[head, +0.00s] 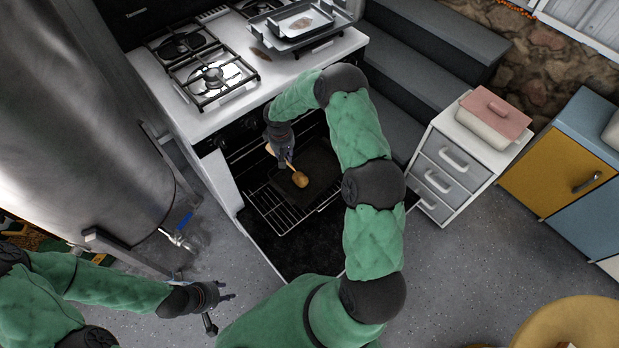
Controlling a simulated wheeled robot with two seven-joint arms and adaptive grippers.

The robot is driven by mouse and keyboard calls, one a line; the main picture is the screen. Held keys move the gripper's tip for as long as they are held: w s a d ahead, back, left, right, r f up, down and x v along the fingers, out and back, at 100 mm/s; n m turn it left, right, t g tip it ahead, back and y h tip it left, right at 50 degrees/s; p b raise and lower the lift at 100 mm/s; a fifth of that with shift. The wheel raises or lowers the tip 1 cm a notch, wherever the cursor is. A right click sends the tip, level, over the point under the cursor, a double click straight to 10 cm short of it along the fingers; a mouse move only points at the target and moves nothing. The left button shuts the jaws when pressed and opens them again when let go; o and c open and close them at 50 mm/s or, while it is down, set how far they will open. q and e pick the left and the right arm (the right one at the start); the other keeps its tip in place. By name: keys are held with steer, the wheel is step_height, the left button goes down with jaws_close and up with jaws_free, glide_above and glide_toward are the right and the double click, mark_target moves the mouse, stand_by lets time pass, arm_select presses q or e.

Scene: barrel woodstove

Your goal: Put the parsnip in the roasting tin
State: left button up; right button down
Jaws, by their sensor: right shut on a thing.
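My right gripper (284,152) is inside the open oven and shut on a tan thing with a thick rounded end and a thin shaft, which looks like the parsnip (300,179). Its thick end points down over a dark, flat roasting tin (322,162) on the oven rack. I cannot tell whether it touches the tin. Part of the tin is hidden by my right arm. My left gripper (219,309) is open and empty, low over the floor in front of the oven, far from the tin.
The oven door (300,254) is folded down. A stove top (207,80) with burners and a grey tray (292,42) is above. A metal tank (85,120) with a blue-handled tap stands left. Drawers (458,165) with a pink-lidded dish (494,112) stand right.

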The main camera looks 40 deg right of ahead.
steer(key=d+f+b, duration=0.3)
steer(key=d+f, duration=0.3)
steer(key=f, duration=0.7)
steer(key=b, duration=0.6)
glide_above(321, 167)
steer(key=a, duration=0.2)
steer(key=f, duration=0.8)
steer(key=shift+s+d, duration=0.2)
steer(key=shift+s, duration=0.05)
steer(key=shift+w+d+f, duration=0.15)
steer(key=shift+d+f, duration=0.35)
steer(key=f, duration=0.1)
steer(key=f+b, duration=0.2)
steer(key=shift+d+f, duration=0.25)
steer(key=shift+f, duration=0.1)
steer(key=shift+r, duration=0.15)
steer(key=c, duration=1.1)
jaws_free()
steer(key=shift+f, duration=0.2)
